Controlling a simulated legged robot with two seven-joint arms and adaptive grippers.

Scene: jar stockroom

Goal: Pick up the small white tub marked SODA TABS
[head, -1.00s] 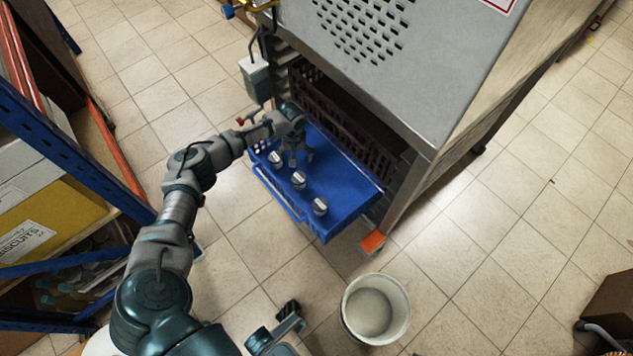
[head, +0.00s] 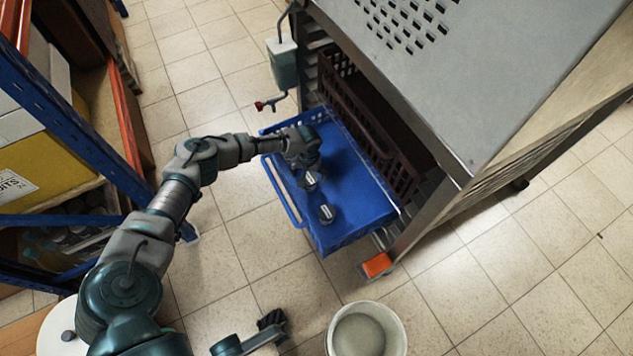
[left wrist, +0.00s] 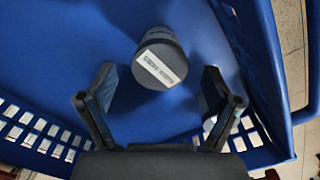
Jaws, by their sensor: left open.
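The blue basket tray (head: 352,196) is pulled out of the grey cabinet. Two small tubs show on it in the head view, one close by my gripper (head: 309,182) and one nearer the front (head: 326,214). My left gripper (head: 308,164) is low over the tray's left part and hides what is under it. In the left wrist view my open left gripper (left wrist: 160,92) has one small tub (left wrist: 162,62) between and just beyond its fingertips. That tub has a dark grey side and a white label on its top; the label's words are too small to read.
A perforated grey cabinet (head: 440,70) stands behind the tray, with a brown crate (head: 372,125) inside. An orange block (head: 377,265) is at its foot. A white bucket (head: 397,320) stands in front. Blue shelving (head: 60,130) is at left; tiled floor lies between.

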